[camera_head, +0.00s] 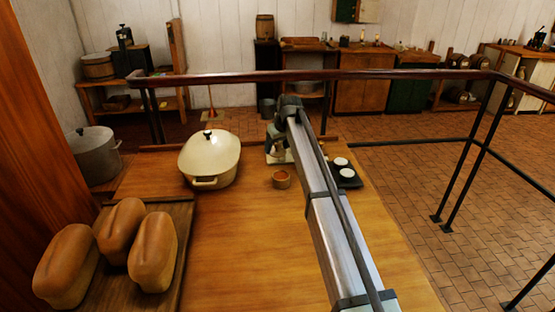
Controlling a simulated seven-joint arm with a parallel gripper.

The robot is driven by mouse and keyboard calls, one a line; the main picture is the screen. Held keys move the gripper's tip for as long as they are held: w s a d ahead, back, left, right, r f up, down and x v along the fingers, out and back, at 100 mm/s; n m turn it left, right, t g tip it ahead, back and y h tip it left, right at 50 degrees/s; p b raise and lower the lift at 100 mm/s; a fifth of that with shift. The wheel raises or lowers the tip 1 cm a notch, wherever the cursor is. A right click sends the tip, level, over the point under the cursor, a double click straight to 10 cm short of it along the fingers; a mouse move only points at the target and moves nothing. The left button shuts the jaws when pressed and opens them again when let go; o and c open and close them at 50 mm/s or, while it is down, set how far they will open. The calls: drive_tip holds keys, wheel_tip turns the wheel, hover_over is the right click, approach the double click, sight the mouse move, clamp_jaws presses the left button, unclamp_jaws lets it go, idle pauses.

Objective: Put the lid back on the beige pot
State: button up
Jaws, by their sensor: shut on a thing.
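The beige oval pot (205,181) stands on the wooden table, left of my arm, with a handle on its near side. A beige lid (214,152) with a black knob covers its top; I cannot tell whether it is fully seated. My gripper (278,156) is low over the table, right of the pot and apart from it. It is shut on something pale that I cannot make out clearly. My own arm and wrist hide part of the fingers and what they hold.
A small brown bowl (281,179) sits just in front of my gripper. A black tray (345,174) with white-topped items is to the right. Several loaves lie on a board (181,222) at front left. A grey lidded pot (96,156) stands beyond. A railing (400,74) runs behind.

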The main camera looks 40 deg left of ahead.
sight(278, 145)
wheel_tip(278, 145, up, 8)
drive_tip(key=shift+f, duration=0.1)
drive_tip(key=shift+r, duration=0.35)
drive_tip(key=shift+s+d, duration=0.15)
drive_tip(key=shift+d, duration=0.05)
drive_tip(key=shift+m, duration=0.4)
drive_tip(key=shift+s+d+f, duration=0.8)
drive_tip(key=shift+d+f, duration=0.1)
drive_tip(key=shift+f, duration=1.2)
drive_tip(key=shift+s+d+f, duration=0.85)
drive_tip(key=shift+d+f, duration=0.1)
drive_tip(key=shift+f, duration=1.15)
drive_tip(key=shift+s+d+f, duration=0.8)
drive_tip(key=shift+d+f, duration=0.1)
drive_tip(key=shift+f, duration=1.2)
drive_tip(key=shift+f, duration=0.15)
drive_tip(key=o, duration=1.1)
